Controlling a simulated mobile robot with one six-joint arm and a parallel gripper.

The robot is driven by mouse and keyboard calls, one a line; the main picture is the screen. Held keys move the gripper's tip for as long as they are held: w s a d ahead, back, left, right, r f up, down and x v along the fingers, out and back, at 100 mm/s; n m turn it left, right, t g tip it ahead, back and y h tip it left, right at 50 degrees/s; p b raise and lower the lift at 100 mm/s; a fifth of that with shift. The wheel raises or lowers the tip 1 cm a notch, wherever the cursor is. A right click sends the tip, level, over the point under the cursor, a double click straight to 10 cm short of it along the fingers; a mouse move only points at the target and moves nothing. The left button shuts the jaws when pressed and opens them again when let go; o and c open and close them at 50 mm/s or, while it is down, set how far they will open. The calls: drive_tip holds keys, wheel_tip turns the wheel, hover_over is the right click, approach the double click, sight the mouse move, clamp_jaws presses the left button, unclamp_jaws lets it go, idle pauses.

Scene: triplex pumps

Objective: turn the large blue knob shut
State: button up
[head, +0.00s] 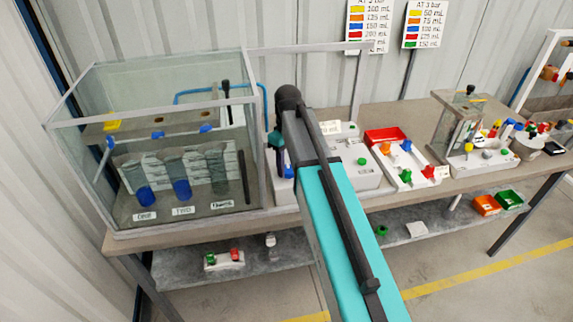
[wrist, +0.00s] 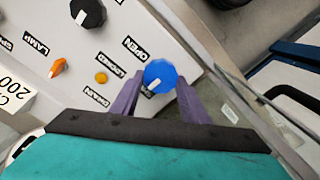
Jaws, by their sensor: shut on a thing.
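The large blue knob (wrist: 161,73) sits on a white panel (wrist: 97,45) in the wrist view. A white pointer mark on it points to the lower left, towards a mostly hidden label starting with S. An OPEN label (wrist: 135,48) lies to its upper left. My gripper (wrist: 159,84) has its two purple fingers on either side of the knob and is shut on it. In the head view the blue knob (head: 289,172) shows low on the white box (head: 345,181), beside my gripper (head: 279,158), partly hidden by my arm.
A glass tank (head: 165,140) stands close on the left. A red tray (head: 388,135) and a white block with coloured knobs (head: 410,165) stand to the right.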

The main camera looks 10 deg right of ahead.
sight(288, 168)
drive_tip(key=shift+w+r+n, duration=0.1)
drive_tip(key=shift+n, duration=0.4)
drive_tip(key=o, duration=1.1)
drive_tip(key=shift+c, duration=0.2)
wheel_tip(288, 168, up, 14)
drive_tip(key=b, duration=0.3)
drive_tip(key=shift+f, duration=0.2)
